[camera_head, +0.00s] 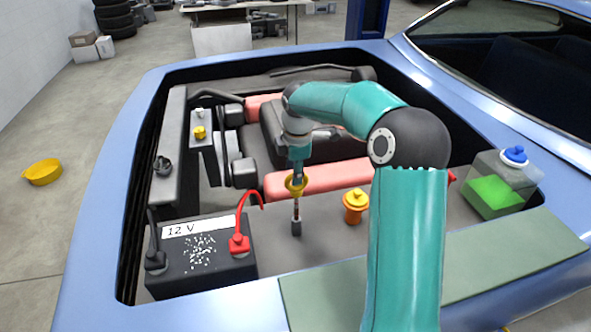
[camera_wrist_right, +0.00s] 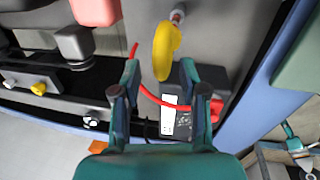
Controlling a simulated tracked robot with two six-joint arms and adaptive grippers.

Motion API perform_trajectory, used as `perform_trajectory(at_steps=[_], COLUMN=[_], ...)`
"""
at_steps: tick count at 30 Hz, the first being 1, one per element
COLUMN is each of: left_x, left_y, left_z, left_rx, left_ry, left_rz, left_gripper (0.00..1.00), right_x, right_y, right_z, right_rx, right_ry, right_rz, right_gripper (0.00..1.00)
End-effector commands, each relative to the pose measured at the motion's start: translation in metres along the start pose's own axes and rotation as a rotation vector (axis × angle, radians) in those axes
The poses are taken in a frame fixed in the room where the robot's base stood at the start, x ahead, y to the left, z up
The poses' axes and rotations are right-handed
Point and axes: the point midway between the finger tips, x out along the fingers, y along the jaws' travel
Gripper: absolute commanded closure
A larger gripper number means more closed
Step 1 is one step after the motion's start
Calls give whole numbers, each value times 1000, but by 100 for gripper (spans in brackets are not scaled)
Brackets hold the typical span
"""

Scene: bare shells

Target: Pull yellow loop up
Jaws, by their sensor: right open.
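The yellow loop (camera_head: 296,184) tops a thin upright dipstick rod that runs down into a dark tube (camera_head: 296,227) in the engine bay. My right gripper (camera_head: 297,166) comes down from above, its tips right at the loop in the head view. In the right wrist view the loop (camera_wrist_right: 166,50) shows just beyond the two open fingers (camera_wrist_right: 159,92), roughly in line with the gap. The fingers hold nothing. I cannot tell whether they touch the loop. A small teal part of mine at the wrist view's lower right may be my left gripper (camera_wrist_right: 297,143).
A 12 V battery (camera_head: 200,275) with a red cable (camera_head: 241,220) stands left of the dipstick. An orange cap (camera_head: 355,203) is close on its right. A green-fluid reservoir (camera_head: 497,190) is further right. The blue car body frames the bay, with a green mat (camera_head: 325,298) at the front.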

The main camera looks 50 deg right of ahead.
Motion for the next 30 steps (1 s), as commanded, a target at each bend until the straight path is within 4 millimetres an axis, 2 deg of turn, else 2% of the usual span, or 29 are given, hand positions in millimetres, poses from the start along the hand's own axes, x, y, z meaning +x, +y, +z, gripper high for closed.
perform_trajectory(at_steps=[5, 12, 18, 23, 30], left_x=[0, 0, 0, 0, 0], left_y=[0, 0, 0, 0, 0], left_z=[0, 0, 0, 0, 0], left_rx=[0, 0, 0, 0, 0], left_ry=[0, 0, 0, 0, -1], left_rz=[0, 0, 0, 0, 0], left_gripper=[60, 60, 60, 60, 60], right_x=[-26, -74, -104, -114, -114], right_y=[1, 1, 1, 0, 0], right_z=[0, 0, 0, 1, 1], right_rx=[0, 0, 1, 1, 1], right_ry=[2, 1, 1, 0, 0], right_rz=[5, 7, 5, 2, 1], right_gripper=[57, 57, 57, 57, 57])
